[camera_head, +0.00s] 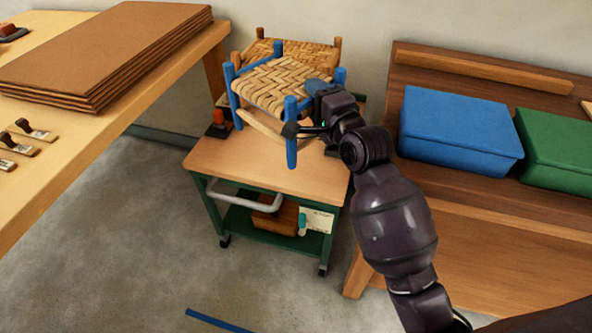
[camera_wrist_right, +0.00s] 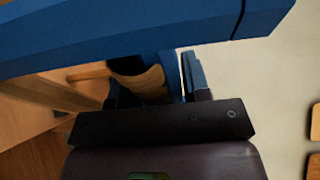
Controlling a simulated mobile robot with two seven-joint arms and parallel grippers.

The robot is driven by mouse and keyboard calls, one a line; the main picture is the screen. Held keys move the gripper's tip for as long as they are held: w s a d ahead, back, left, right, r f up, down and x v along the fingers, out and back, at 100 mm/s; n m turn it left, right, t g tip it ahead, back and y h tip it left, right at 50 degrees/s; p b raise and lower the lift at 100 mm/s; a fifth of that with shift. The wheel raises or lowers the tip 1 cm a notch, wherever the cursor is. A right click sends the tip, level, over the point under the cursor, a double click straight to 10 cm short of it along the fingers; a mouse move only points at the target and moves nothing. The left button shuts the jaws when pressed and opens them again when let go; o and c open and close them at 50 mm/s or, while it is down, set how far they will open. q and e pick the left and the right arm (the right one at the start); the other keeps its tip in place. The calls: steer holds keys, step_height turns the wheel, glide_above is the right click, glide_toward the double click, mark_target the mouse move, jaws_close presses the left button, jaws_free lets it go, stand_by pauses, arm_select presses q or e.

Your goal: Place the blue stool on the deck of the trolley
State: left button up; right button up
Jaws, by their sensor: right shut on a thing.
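The blue stool (camera_head: 291,155) has blue legs and a woven straw seat. In the head view it is over the trolley's wooden deck (camera_head: 225,160), roughly upright. I cannot tell whether its feet touch the deck. My right gripper (camera_head: 308,128) is shut on the stool near its right front corner; the far right leg is partly hidden behind the gripper. In the right wrist view the jaws (camera_wrist_right: 158,85) are close up, with blue and woven parts at them; the exact grip is unclear. My left gripper is not in view.
A brown-legged woven stool (camera_head: 262,47) stands behind the blue one. A small orange-and-black object (camera_head: 218,123) is at the deck's left edge. A workbench with brown sheets (camera_head: 110,50) is at left. Blue (camera_head: 458,135) and green (camera_head: 560,150) boxes are at right. The deck's front is clear.

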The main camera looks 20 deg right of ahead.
step_height(320, 180, down, 7)
steer(key=shift+s+r+b, duration=0.1)
steer(key=shift+b, duration=0.9)
arm_select(q)
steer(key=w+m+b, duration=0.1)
steer(key=b, duration=0.1)
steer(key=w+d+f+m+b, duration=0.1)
steer(key=b, duration=0.1)
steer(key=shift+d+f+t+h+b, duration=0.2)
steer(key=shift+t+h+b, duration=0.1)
steer(key=shift+b, duration=0.1)
arm_select(e)
step_height(320, 180, down, 12)
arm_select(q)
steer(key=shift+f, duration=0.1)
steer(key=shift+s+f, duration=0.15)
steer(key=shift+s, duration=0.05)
arm_select(e)
steer(key=o, duration=1.2)
steer(key=shift+f, duration=0.2)
